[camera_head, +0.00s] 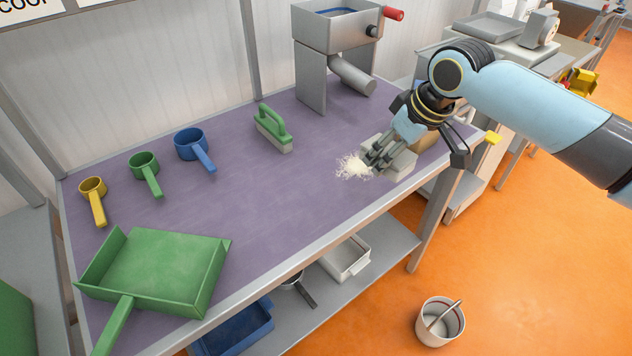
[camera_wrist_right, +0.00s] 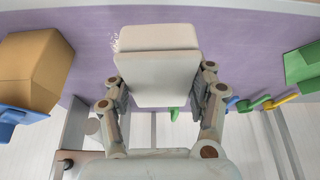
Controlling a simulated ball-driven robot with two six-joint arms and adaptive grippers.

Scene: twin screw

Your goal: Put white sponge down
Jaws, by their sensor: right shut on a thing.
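The white sponge (camera_head: 402,163) is a pale block at the right end of the purple table top (camera_head: 230,240), beside a small pile of white crumbs (camera_head: 352,167). My right gripper (camera_head: 375,155) is shut on the sponge, reaching down from the right. In the right wrist view the sponge (camera_wrist_right: 157,75) sits between the two fingers of my right gripper (camera_wrist_right: 162,88). I cannot tell whether the sponge touches the table. My left gripper is not in view.
A tan block (camera_head: 425,138) stands just behind the sponge. A green-handled brush (camera_head: 272,130), a metal machine (camera_head: 335,45), several scoops (camera_head: 192,145) and a green dustpan (camera_head: 155,270) occupy the table. The table's middle is clear. A bucket (camera_head: 440,320) stands on the floor.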

